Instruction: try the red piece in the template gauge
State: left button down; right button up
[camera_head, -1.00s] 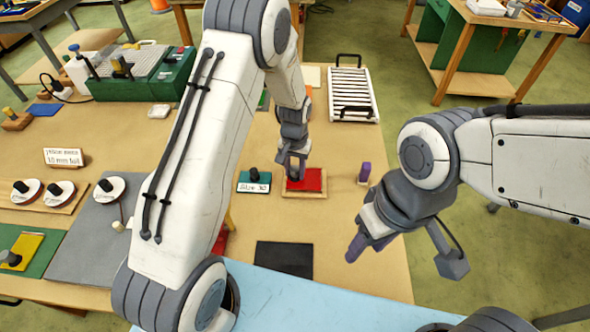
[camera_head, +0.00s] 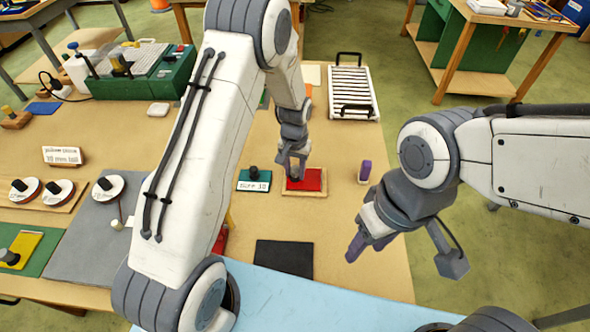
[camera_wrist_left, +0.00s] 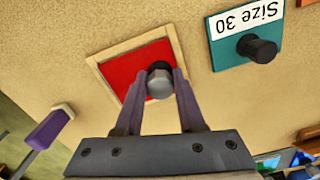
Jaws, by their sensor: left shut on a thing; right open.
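The red piece (camera_head: 309,179) is a flat red square with a dark knob (camera_wrist_left: 159,80). It lies at a pale wooden frame that looks like the template gauge (camera_head: 304,195); the frame's rim shows around the red in the left wrist view (camera_wrist_left: 133,47). I cannot tell whether the red piece sits fully down inside it. My left gripper (camera_wrist_left: 158,82) is shut on the knob, directly over the gauge; it also shows in the head view (camera_head: 293,172). My right gripper (camera_head: 364,246) is open and empty, off to the right near the table's edge.
A teal block labelled Size 30 (camera_head: 254,181) lies just left of the gauge, and a small purple-topped item (camera_head: 365,171) stands to its right. A black square (camera_head: 284,257) lies in front. A white rack (camera_head: 352,95) is behind.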

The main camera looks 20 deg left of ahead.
aim_at(295, 170)
pick_arm(q)
jog(key=shift+f, duration=0.5)
jog(key=shift+c, duration=2.2)
grip_release()
jog(key=shift+r+b, duration=0.45)
jog(key=shift+r, duration=0.05)
notch_tip(295, 170, up, 10)
jog(key=shift+f+b, duration=0.2)
jog(key=shift+b, duration=0.85)
jog(key=shift+d, duration=0.1)
